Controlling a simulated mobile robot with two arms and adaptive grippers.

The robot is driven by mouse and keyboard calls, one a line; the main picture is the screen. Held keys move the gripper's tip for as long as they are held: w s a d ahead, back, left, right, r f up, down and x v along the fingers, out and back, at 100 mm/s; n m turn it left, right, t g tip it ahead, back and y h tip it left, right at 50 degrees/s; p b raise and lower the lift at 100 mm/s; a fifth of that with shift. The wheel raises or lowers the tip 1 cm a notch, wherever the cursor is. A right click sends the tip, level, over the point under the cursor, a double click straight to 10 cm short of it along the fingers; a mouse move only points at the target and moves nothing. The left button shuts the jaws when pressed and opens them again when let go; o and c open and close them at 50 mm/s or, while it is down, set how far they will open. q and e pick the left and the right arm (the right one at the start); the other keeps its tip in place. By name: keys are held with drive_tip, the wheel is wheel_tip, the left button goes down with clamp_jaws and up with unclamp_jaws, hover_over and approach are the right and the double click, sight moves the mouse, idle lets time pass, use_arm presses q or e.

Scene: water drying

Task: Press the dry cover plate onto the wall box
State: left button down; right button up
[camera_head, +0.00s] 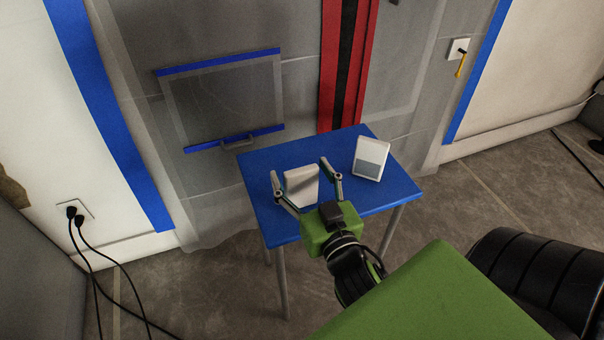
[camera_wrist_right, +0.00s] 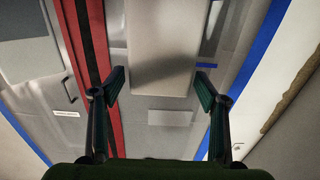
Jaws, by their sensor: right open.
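A plain white plate (camera_head: 302,187) stands tilted on the blue table, between the fingers of my right gripper (camera_head: 300,170). The right gripper is open, with one finger on each side of the plate. In the right wrist view the pale plate (camera_wrist_right: 163,40) lies ahead between the spread fingers (camera_wrist_right: 160,77), with gaps at both sides. A second white plate (camera_head: 371,158) with a grey-blue lower part stands to its right on the table. A small white wall box (camera_head: 458,49) with a dark middle and a yellow piece hanging below is at the upper right. My left gripper is not in view.
The blue table (camera_head: 400,189) stands before a wall covered in grey sheeting with red and black strips (camera_head: 345,65). A blue-taped panel with a handle (camera_head: 238,142) is left of them. An outlet with black plugs (camera_head: 75,212) and cables is at lower left.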

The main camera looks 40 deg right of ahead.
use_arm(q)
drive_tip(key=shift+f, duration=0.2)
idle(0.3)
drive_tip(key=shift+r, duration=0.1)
use_arm(e)
drive_tip(key=shift+s+a, duration=0.1)
drive_tip(key=shift+s, duration=0.4)
drive_tip(key=shift+s, duration=0.1)
drive_tip(key=c, duration=1.2)
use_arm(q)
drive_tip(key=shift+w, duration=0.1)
use_arm(e)
drive_tip(key=shift+r, duration=0.1)
